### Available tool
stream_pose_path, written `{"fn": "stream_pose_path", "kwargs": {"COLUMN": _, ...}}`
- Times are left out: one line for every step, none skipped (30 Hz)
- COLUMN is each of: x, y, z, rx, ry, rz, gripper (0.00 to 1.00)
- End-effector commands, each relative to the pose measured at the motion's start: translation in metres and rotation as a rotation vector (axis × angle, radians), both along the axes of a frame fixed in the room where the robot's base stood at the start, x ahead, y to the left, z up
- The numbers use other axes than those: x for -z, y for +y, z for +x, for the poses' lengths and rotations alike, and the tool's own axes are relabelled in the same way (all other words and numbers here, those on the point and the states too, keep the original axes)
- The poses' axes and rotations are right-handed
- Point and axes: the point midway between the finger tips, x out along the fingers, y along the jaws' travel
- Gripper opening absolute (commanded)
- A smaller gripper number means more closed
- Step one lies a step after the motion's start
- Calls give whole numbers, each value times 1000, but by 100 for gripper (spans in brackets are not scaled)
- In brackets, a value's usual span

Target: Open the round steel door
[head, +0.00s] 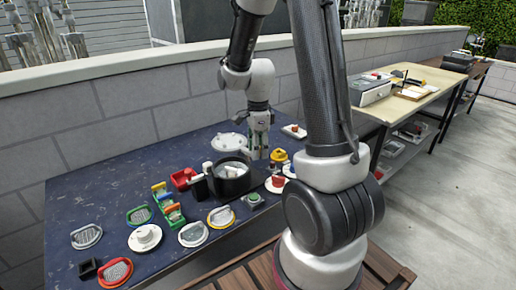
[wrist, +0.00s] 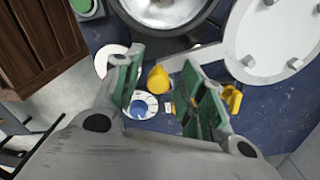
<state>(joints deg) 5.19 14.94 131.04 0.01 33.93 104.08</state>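The round steel door (head: 230,142) is a pale disc with small studs near its rim. It lies swung away from the mouth of a black drum (head: 234,187), on the drum's far side. In the wrist view the door (wrist: 272,45) is at the upper right, and part of the drum's metallic inside (wrist: 165,10) shows at the top. My gripper (head: 261,148) points down just right of the drum and door. In the wrist view its green-padded fingers (wrist: 160,78) are apart, with nothing held between them. The hinge is not clear.
A yellow fixture (head: 279,156) and a red piece on a white disc (head: 276,184) stand right of the drum. A red bin (head: 183,178) and several coloured handles on plates fill the blue table's left (head: 70,200). A block wall (head: 120,110) runs behind.

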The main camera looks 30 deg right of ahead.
Motion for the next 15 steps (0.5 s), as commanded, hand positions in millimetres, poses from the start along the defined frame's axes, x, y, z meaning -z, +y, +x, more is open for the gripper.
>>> {"fn": "stream_pose_path", "kwargs": {"x": 0, "y": 0, "z": 0, "rx": 0, "ry": 1, "rz": 0, "gripper": 40}}
{"fn": "stream_pose_path", "kwargs": {"x": 0, "y": 0, "z": 0, "rx": 0, "ry": 1, "rz": 0, "gripper": 40}}
{"fn": "stream_pose_path", "kwargs": {"x": 0, "y": 0, "z": 0, "rx": 0, "ry": 1, "rz": 0, "gripper": 40}}
{"fn": "stream_pose_path", "kwargs": {"x": 0, "y": 0, "z": 0, "rx": 0, "ry": 1, "rz": 0, "gripper": 40}}
{"fn": "stream_pose_path", "kwargs": {"x": -1, "y": 0, "z": 0, "rx": 0, "ry": 0, "rz": 0, "gripper": 40}}
{"fn": "stream_pose_path", "kwargs": {"x": -4, "y": 0, "z": 0, "rx": 0, "ry": 0, "rz": 0, "gripper": 40}}
{"fn": "stream_pose_path", "kwargs": {"x": -7, "y": 0, "z": 0, "rx": 0, "ry": 0, "rz": 0, "gripper": 40}}
{"fn": "stream_pose_path", "kwargs": {"x": -10, "y": 0, "z": 0, "rx": 0, "ry": -1, "rz": 0, "gripper": 40}}
{"fn": "stream_pose_path", "kwargs": {"x": -17, "y": 0, "z": 1, "rx": 0, "ry": -3, "rz": 0, "gripper": 40}}
{"fn": "stream_pose_path", "kwargs": {"x": -22, "y": 0, "z": 1, "rx": 0, "ry": -4, "rz": 0, "gripper": 40}}
{"fn": "stream_pose_path", "kwargs": {"x": -29, "y": 0, "z": 1, "rx": 0, "ry": -5, "rz": -1, "gripper": 40}}
{"fn": "stream_pose_path", "kwargs": {"x": -38, "y": 0, "z": 1, "rx": 0, "ry": -6, "rz": -1, "gripper": 40}}
{"fn": "stream_pose_path", "kwargs": {"x": -44, "y": 0, "z": 1, "rx": 0, "ry": -4, "rz": 0, "gripper": 40}}
{"fn": "stream_pose_path", "kwargs": {"x": -52, "y": 0, "z": 1, "rx": 0, "ry": -6, "rz": -1, "gripper": 40}}
{"fn": "stream_pose_path", "kwargs": {"x": -61, "y": 0, "z": 1, "rx": 0, "ry": -6, "rz": -1, "gripper": 40}}
